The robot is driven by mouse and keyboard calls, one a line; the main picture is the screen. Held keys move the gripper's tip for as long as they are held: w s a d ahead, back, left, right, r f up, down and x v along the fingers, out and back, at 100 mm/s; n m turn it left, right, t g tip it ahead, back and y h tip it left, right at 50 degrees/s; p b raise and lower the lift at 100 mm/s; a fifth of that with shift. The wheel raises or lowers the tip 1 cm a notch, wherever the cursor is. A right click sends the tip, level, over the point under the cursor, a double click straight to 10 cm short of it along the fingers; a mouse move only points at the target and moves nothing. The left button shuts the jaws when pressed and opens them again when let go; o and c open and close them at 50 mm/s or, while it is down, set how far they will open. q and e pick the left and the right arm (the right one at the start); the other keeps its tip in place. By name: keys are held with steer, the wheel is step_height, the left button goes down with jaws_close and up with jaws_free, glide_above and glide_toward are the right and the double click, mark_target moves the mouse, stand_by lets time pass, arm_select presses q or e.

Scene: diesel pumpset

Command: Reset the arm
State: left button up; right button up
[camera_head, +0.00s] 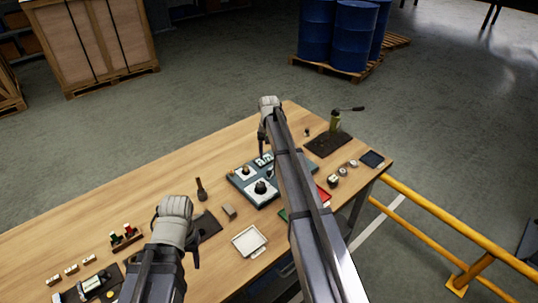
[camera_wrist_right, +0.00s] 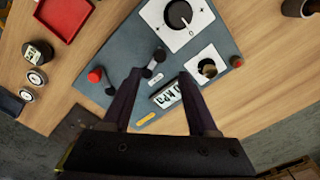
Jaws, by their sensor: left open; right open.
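My right arm reaches across the wooden table (camera_head: 150,185) in the head view. Its gripper (camera_head: 262,146) hangs at the far side of the blue-grey control panel (camera_head: 241,183). In the right wrist view the two fingers of this gripper (camera_wrist_right: 160,75) are apart over the panel (camera_wrist_right: 125,42), with nothing held between them. A small black lever (camera_wrist_right: 153,64) shows between the fingertips; I cannot tell whether they touch it. My left gripper (camera_head: 195,254) is low in the head view, above the near-left part of the table, and looks empty; its fingers are partly hidden.
A white tray (camera_head: 249,241), a small box (camera_head: 229,211) and a dark bottle-like tool (camera_head: 201,190) lie between the arms. A yellow rail (camera_head: 430,222) runs beside the table. Blue drums (camera_head: 352,38) stand behind.

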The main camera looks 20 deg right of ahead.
steer(key=s+a+f+n+b, duration=0.1)
steer(key=s+a+n, duration=0.2)
steer(key=s+a, duration=0.5)
steer(key=s+a+f+n+b, duration=0.1)
steer(key=s+a+n, duration=0.2)
steer(key=s+a, duration=0.5)
steer(key=s+a+n+h, duration=0.1)
steer(key=s+a+n, duration=0.2)
steer(key=s+a, duration=0.5)
steer(key=s, duration=0.9)
steer(key=shift+s+a+f+b, duration=0.25)
steer(key=shift+a+f+b, duration=0.1)
steer(key=shift+f+b, duration=0.05)
